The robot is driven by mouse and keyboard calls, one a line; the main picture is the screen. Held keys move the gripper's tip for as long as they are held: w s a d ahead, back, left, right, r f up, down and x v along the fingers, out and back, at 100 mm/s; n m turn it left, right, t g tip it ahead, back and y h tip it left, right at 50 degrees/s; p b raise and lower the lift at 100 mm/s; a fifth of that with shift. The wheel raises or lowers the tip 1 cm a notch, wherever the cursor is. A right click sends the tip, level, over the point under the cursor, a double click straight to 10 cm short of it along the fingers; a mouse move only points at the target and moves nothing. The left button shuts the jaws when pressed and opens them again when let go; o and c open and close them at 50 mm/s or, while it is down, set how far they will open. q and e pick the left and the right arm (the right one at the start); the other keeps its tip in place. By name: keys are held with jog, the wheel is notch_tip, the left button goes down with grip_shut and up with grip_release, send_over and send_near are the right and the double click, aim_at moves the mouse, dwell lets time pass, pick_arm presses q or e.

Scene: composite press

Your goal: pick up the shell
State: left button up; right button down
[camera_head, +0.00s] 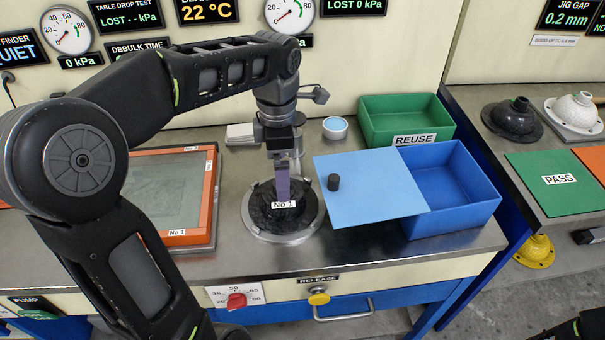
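A black, rough-surfaced round piece (262,212) with a "No 1" label sits in a metal ring (250,228) on the steel bench; it appears to be the shell. My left arm reaches in from the left, and my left gripper (283,185) points straight down over the middle of this piece. A purple-grey upright block shows at the fingertips, just above the label. I cannot tell whether it is part of the gripper or something held, nor whether the fingers touch the piece. My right gripper is not in view.
A light blue sheet (375,190) with a small black knob (333,182) lies right of the ring, overlapping a blue bin (465,185). A green REUSE bin (405,112) stands behind. An orange-framed panel (209,200) is at left. Black (513,122) and white (575,110) domes sit far right.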

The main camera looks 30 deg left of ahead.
aim_at(272, 216)
pick_arm(q)
jog(key=shift+w, duration=0.2)
jog(key=shift+s+r, duration=0.15)
jog(key=shift+s, duration=0.15)
jog(key=shift+w+f, duration=0.1)
jog(key=shift+f, duration=1.25)
jog(key=shift+f, duration=0.1)
jog(key=shift+f, duration=0.35)
notch_tip(272, 216, down, 4)
jog(key=shift+f+p, duration=0.15)
jog(key=shift+p, duration=0.4)
jog(key=shift+c, duration=0.6)
jog(key=c, duration=1.3)
